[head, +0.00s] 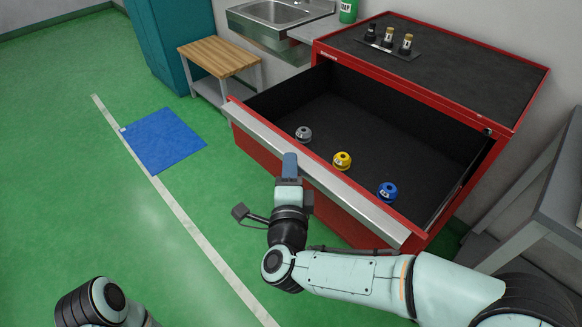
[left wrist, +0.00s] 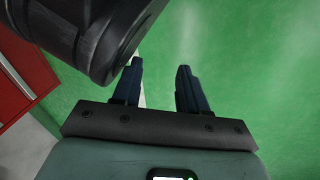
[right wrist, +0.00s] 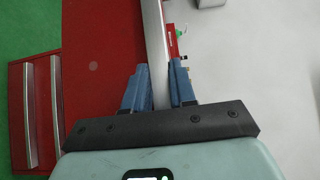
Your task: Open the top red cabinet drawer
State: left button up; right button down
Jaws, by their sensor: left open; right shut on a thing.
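The top drawer (head: 385,150) of the red cabinet (head: 450,68) is pulled far out, showing its black interior. A grey, a yellow (head: 342,160) and a blue (head: 388,191) round item lie inside near the front. A long silver handle (head: 330,178) runs along the drawer's front edge. My right gripper (head: 290,165) is shut on this handle; in the right wrist view the handle (right wrist: 154,40) passes between the blue fingers (right wrist: 158,88). My left gripper (left wrist: 160,80) is open and empty above the green floor in the left wrist view; the head view shows only part of that arm.
A sink (head: 272,14) and a wooden-topped stool (head: 219,56) are behind, beside a teal locker (head: 172,40). A grey table (head: 550,190) stands close on the right. The floor at left is open, with a blue mat (head: 164,140).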

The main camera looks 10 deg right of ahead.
jog(key=c, duration=1)
grip_release()
jog(key=shift+d+f, duration=0.1)
jog(key=shift+f, duration=0.3)
jog(key=shift+r, duration=0.15)
pick_arm(q)
jog(key=w+r, duration=0.1)
jog(key=w+r+t+p, duration=0.1)
jog(key=shift+w+d+r, duration=0.2)
jog(key=shift+w+r, duration=0.05)
jog(key=shift+w, duration=0.1)
pick_arm(e)
jog(key=s+a, duration=0.1)
jog(key=s, duration=1.2)
jog(key=shift+s+a, duration=0.15)
jog(key=shift+a, duration=0.15)
